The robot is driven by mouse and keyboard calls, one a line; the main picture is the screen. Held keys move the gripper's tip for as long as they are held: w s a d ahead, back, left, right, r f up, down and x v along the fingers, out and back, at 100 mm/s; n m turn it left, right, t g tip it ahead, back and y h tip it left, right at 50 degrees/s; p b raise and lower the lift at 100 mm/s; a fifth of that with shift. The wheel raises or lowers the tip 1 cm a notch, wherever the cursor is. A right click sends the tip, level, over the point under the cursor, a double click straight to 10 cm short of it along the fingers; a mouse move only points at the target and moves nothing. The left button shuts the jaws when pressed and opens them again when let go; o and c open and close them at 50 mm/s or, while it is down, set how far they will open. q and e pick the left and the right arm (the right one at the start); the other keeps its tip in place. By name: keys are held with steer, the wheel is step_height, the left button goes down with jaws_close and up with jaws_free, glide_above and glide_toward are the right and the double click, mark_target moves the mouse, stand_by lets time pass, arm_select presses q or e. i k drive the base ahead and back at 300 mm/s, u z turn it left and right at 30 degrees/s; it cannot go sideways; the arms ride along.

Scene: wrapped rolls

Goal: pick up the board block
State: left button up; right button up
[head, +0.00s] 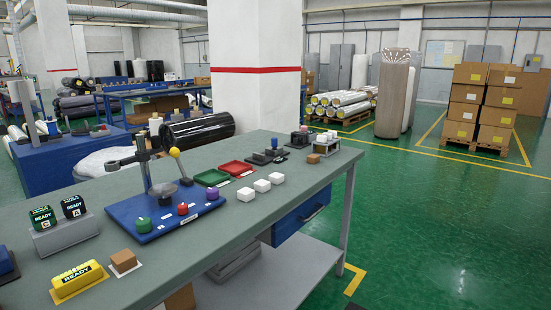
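A brown, cardboard-coloured block (123,260) sits on a light pad near the table's front left edge. It looks like the board block, but no label shows. A smaller brown block (313,158) sits at the far right end of the table. Neither of my grippers is in view.
On the green-topped table (190,256) are a yellow READY block (78,281), a grey holder (64,236) with two dark READY cubes, a blue board (150,232) with coloured knobs and a stand, three white blocks (262,186), and red (235,168) and green (212,177) trays.

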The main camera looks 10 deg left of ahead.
mark_target(312, 158)
steer(key=z, duration=0.6)
steer(key=i, duration=1.2)
steer(key=z, duration=0.1)
